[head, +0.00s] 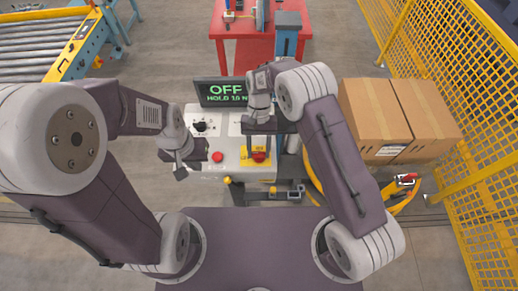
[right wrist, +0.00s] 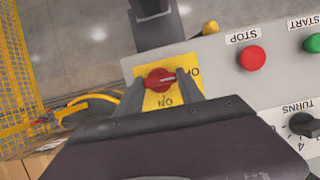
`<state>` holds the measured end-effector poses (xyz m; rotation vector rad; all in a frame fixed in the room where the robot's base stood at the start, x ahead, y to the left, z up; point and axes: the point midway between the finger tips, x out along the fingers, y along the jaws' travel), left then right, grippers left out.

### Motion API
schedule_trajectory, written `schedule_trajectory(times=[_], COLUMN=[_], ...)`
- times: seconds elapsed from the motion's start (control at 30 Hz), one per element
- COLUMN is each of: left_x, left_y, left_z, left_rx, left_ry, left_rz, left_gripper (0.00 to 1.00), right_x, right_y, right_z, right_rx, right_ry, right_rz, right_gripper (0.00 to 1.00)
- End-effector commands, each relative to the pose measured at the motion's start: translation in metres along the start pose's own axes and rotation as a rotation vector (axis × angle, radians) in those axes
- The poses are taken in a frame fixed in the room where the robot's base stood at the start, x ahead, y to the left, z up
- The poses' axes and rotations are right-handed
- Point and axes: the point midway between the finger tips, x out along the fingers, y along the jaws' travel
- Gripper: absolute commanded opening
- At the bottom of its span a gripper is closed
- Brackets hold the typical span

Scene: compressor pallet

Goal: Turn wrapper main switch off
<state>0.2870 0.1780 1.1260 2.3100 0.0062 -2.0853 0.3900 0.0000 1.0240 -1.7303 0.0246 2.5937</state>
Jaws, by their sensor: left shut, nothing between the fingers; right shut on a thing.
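The main switch is a red rotary knob (right wrist: 160,79) on a yellow plate (right wrist: 152,103) of the control panel. It also shows in the head view (head: 259,157). My right gripper (right wrist: 161,86) is shut on the knob, one finger on each side. The knob's pale mark lies sideways, toward a partly hidden label with an "O"; "ON" reads upside down below it. The display (head: 222,92) reads "OFF" with a "HOLD" line beneath. My left gripper (head: 181,174) is shut and empty, by the panel's left edge in the head view.
The panel carries a red STOP button (right wrist: 252,58), a green START button (right wrist: 313,43) and a black TURNS dial (right wrist: 302,124). Cardboard boxes (head: 372,108) and yellow mesh fencing (head: 440,60) stand right. A red table (head: 238,54) is behind; a roller conveyor (head: 35,45) is far left.

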Motion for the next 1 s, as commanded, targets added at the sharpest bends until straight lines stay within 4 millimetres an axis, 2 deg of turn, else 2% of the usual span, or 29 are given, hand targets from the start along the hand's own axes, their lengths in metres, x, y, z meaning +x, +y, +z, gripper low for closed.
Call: schedule_trajectory(times=[0.63, 0.67, 0.7, 0.73, 1.0], left_x=[-0.0004, -0.0004, -0.0004, -0.0004, 0.0], left_y=[0.0, 0.0, 0.0, 0.0, 0.0], left_z=[0.0, 0.0, 0.0, 0.0, 0.0], left_rx=[0.0, 0.0, 0.0, 0.0, 0.0], left_ry=[0.0, 0.0, 0.0, 0.0, 0.0], left_rz=[0.0, 0.0, 0.0, 0.0, 0.0], left_gripper=[0.0, 0.0, 0.0, 0.0, 0.0], right_x=[-0.0015, -0.0015, -0.0014, -0.0013, -0.0005], right_y=[-0.0008, -0.0008, -0.0008, -0.0007, -0.0005], right_z=[0.0003, 0.0003, 0.0004, 0.0003, 0.0002], right_rx=[-0.043, -0.043, -0.043, -0.043, -0.041], right_ry=[0.002, 0.002, 0.001, 0.001, 0.001], right_rz=[0.016, 0.016, 0.016, 0.016, 0.016], right_gripper=[0.04, 0.5, 0.61, 0.66, 0.66])
